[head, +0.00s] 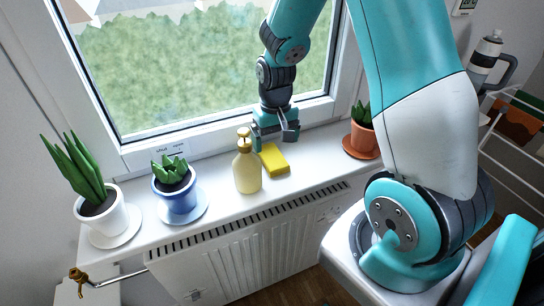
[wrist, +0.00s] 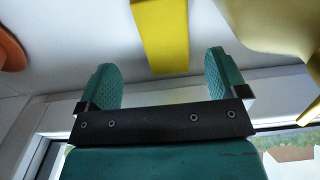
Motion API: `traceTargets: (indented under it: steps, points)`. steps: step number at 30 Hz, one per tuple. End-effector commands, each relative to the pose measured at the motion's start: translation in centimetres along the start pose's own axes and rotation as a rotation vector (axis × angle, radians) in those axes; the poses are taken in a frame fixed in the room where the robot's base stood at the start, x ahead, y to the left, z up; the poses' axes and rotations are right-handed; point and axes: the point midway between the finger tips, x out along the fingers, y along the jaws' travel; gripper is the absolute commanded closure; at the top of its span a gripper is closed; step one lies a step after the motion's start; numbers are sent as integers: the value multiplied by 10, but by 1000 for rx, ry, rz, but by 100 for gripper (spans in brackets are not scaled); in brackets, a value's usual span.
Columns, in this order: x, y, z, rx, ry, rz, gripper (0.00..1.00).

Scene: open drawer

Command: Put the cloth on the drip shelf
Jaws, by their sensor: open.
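A yellow flat block-like thing (head: 273,159), perhaps the folded cloth or a sponge, lies on the white windowsill (head: 315,153). It is just right of a cream bottle with a gold top (head: 247,166). My gripper (head: 275,138) is low over the sill, behind the yellow thing and near the window. In the wrist view my gripper (wrist: 162,72) has its two green fingers apart with nothing between them. The yellow thing (wrist: 160,35) lies ahead of the gap between the fingers. I cannot tell which surface is the drip shelf.
The bottle (wrist: 270,22) is close to one finger. A blue pot (head: 180,195) and a white pot (head: 102,218) stand on saucers at left, a terracotta pot (head: 361,140) at right. A radiator (head: 240,245) is below. A white rack (head: 500,150) stands far right.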

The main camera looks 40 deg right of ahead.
Motion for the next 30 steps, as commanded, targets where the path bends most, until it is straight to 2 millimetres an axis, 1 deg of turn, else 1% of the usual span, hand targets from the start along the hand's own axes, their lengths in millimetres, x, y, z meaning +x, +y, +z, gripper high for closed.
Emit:
traceTargets:
  steps: [5, 11, 12, 15, 18, 23, 24, 26, 27, 29, 30]
  points:
    - [10, -1, 0, -1, -2, 0, 8]
    - [37, -6, -2, -1, -5, 0, 8]
    - [43, -6, -3, 0, -4, 0, 8]
    - [53, -6, -3, 0, -1, 0, 8]
    - [57, -6, -3, -1, 1, 0, 8]
    - [57, -6, -3, -1, 1, -1, 8]
    - [57, -6, -3, -1, 1, -1, 13]
    - [57, -6, -3, -1, 1, -1, 27]
    - [57, -6, -3, -1, 1, -1, 36]
    - [57, -6, -3, -1, 1, -1, 50]
    - [57, -6, -3, -1, 1, -1, 59]
